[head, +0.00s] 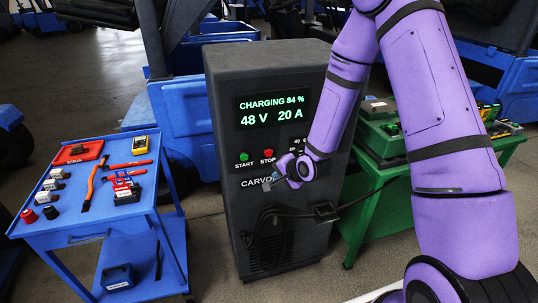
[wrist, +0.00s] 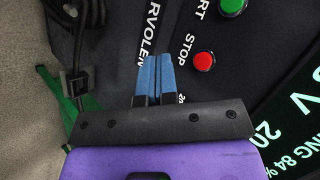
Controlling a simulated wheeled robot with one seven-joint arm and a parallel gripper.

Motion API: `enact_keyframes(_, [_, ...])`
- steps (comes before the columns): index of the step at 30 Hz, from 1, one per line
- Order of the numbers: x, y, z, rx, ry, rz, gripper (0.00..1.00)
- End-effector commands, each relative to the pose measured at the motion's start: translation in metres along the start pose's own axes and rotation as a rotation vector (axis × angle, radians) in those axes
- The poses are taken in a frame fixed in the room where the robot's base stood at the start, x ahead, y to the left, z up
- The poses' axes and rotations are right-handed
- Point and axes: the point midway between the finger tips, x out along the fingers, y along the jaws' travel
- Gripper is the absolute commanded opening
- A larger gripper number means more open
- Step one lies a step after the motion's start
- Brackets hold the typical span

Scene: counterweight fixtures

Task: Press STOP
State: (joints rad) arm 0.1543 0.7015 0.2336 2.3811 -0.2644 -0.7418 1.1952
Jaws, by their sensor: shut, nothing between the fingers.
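The red STOP button (head: 268,154) is on the front of a dark charger cabinet (head: 226,190), right of the green START button (head: 244,157). In the wrist view the STOP button (wrist: 203,61) shows to the right of the fingertips, with the START button (wrist: 232,6) beyond it at the top edge. My gripper (head: 268,184) is in front of the panel just below the STOP button, near the brand lettering. In the wrist view its blue fingers (wrist: 153,58) are together and empty, apart from the button.
The cabinet screen (head: 271,109) reads CHARGING 84 %, 48 V, 20 A. A cable (head: 262,225) hangs on the lower front. A blue tool cart (head: 70,225) stands left, a green table (head: 370,215) with cases right. Floor shows between cart and cabinet.

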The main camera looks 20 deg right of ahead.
Motion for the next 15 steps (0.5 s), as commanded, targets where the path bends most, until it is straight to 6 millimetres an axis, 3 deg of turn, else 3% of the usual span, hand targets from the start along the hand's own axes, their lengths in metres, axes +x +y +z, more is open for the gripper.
enact_keyframes(15, [0.043,-0.032,-0.032,0.0,0.001,-0.002,0.0])
